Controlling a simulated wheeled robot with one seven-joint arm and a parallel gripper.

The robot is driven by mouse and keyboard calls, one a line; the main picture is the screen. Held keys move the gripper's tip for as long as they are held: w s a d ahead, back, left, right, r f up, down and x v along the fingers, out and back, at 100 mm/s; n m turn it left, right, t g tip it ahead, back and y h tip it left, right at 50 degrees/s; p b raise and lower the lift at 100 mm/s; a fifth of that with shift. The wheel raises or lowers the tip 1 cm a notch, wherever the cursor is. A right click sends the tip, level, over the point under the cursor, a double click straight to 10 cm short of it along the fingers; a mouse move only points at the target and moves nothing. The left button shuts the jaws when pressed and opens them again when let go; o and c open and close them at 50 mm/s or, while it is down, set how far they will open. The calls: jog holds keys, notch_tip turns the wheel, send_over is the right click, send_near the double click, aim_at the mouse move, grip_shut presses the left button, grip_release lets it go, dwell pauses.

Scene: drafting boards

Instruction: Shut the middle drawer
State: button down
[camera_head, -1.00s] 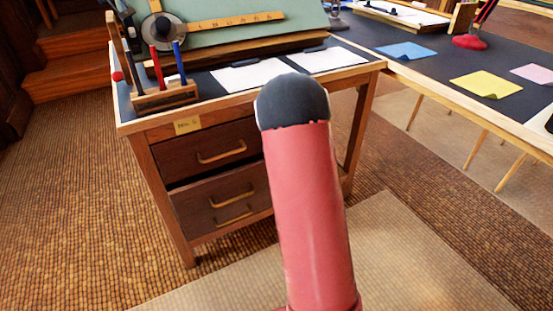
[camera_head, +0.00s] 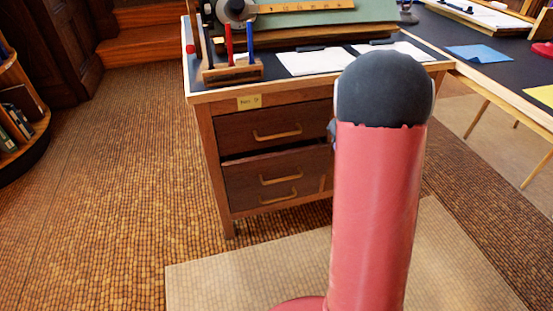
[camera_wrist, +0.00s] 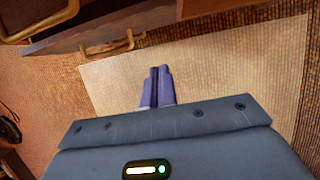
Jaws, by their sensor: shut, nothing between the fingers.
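The top drawer (camera_head: 265,128) above looks flush. In the head view my red arm hides the gripper and the drawers' right end.
The desk top holds a wooden pen rack (camera_head: 232,72), paper sheets (camera_head: 315,61) and a drawing board. A second dark table (camera_head: 480,72) stands at the right. A round bookshelf (camera_head: 22,125) is at far left. The floor left of the desk is clear.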

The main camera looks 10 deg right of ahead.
jog(key=s+a+f+m+g+y+b, duration=0.1)
jog(key=s+a+f+y+b, duration=0.2)
jog(key=a+f, duration=0.55)
jog(key=m+t+y+b, duration=0.5)
jog(key=m+t+y, duration=0.3)
jog(key=t+y, duration=0.1)
send_near(237, 166)
jog(key=x, duration=0.5)
jog(key=shift+s+a, duration=0.25)
jog(key=shift+s, duration=0.05)
jog(key=shift+w, duration=0.6)
